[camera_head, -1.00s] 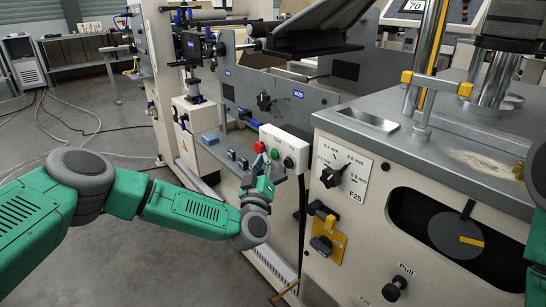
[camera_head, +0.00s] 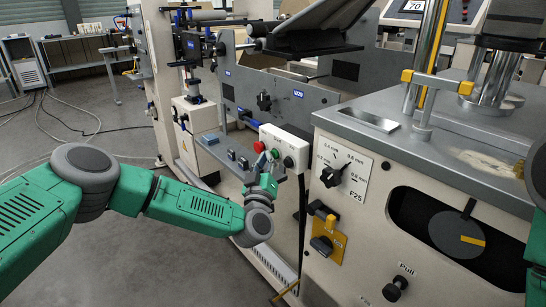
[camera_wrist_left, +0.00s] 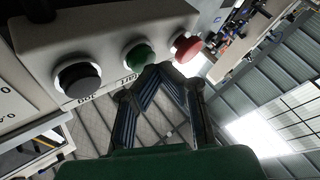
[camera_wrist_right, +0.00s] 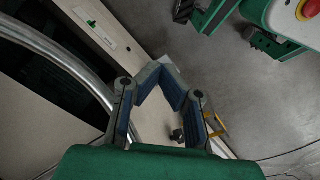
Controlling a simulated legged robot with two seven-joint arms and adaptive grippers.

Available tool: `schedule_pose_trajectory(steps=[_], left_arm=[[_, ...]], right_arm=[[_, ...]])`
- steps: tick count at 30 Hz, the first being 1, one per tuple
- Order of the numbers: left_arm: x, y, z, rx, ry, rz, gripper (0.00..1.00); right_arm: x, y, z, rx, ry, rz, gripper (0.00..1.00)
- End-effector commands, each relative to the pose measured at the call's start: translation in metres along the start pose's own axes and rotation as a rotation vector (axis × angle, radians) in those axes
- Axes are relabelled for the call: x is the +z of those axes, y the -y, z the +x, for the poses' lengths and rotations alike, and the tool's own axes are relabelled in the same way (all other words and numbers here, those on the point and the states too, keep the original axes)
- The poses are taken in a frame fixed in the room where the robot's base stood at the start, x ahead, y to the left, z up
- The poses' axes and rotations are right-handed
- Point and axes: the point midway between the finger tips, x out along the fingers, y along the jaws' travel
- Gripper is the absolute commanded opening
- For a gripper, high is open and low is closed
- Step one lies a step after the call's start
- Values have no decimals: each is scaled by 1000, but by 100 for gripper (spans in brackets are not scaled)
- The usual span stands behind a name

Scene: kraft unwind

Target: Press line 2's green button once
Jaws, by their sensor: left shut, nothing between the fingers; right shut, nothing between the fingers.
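A pale button box (camera_head: 284,142) is fixed to the machine frame in the middle of the head view. It carries a red button, a green button (camera_head: 276,153) and a black one in a row. The left wrist view shows the green button (camera_wrist_left: 138,54) between the black button (camera_wrist_left: 77,77) and the red button (camera_wrist_left: 187,46). My left gripper (camera_head: 263,163) is shut and empty, its tips just in front of the box; in the left wrist view its tips (camera_wrist_left: 160,71) overlap the green button's lower edge. Contact cannot be told. My right gripper (camera_wrist_right: 158,68) is shut and empty.
A grey-topped machine cabinet (camera_head: 440,150) with a black selector knob (camera_head: 331,177) stands right of the box. A yellow-plated handle (camera_head: 328,240) is below the knob. Open floor (camera_head: 100,150) with loose cables lies to the left.

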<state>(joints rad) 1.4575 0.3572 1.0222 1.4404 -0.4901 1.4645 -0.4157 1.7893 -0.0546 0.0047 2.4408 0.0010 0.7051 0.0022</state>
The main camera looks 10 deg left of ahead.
Motion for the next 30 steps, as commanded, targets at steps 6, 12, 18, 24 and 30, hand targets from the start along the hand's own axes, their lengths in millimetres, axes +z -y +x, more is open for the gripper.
schedule_pose_trajectory(steps=[6,12,18,24,30], left_arm=[[2,-1,2,0,0,0,0],[3,-2,4,0,0,0,0],[4,-4,5,1,0,0,0],[4,-4,6,1,0,0,0],[3,-4,5,1,0,0,0]], right_arm=[[0,0,2,0,0,0,0],[0,0,4,0,0,0,0],[0,0,5,0,0,0,0],[0,0,5,0,0,0,0],[0,0,4,0,0,0,0]])
